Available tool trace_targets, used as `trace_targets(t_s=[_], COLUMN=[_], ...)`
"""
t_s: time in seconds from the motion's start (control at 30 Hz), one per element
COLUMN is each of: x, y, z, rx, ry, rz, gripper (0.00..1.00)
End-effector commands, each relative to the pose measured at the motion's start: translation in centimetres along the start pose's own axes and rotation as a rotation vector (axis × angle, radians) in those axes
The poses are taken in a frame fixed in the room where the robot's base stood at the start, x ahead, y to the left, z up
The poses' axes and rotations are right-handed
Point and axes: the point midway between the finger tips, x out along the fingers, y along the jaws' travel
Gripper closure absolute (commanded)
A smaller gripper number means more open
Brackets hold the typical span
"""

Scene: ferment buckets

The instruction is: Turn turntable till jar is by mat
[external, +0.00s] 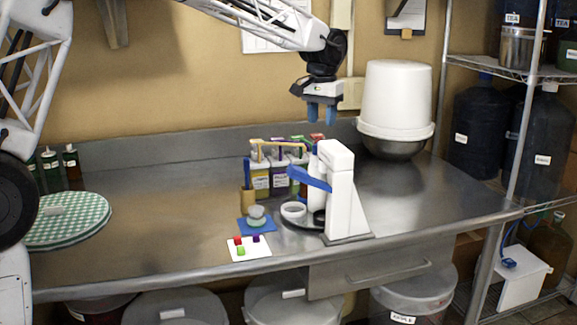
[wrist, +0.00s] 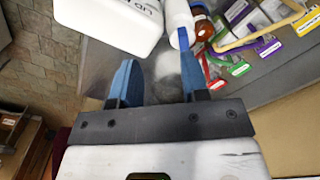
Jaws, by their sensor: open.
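My gripper (external: 321,117) is open and empty, high above the counter and the white stand. Its two blue fingers also show in the wrist view (wrist: 156,65), apart with nothing between them. The grey turntable (external: 300,223) is a low disc left of the white stand, partly hidden by it. A white round cup (external: 293,210) sits at its left side. A white bottle (external: 313,172) stands behind the stand; I cannot tell which vessel is the jar.
The tall white stand (external: 341,195) with a blue arm (external: 309,180) rises beside the turntable. A caddy of coloured packets (external: 262,180) stands behind. A white card with coloured squares (external: 249,254) lies in front.

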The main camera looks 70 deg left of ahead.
Motion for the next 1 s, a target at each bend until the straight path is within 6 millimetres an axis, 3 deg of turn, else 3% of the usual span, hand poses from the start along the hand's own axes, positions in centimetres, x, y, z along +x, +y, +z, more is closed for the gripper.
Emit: trace_targets(t_s=[0.1,0.3,0.77,1.0], x=[1.0,1.6,1.9,3.2], y=[-1.7,-3.0,-3.1,-3.1], z=[-2.5,-4.3,-4.4,-4.4], rx=[-0.03,-0.054,-0.056,-0.056], ry=[-0.008,-0.015,-0.016,-0.017], rz=[-0.002,-0.004,-0.004,-0.004], gripper=[0.58,0.58,0.58,0.58])
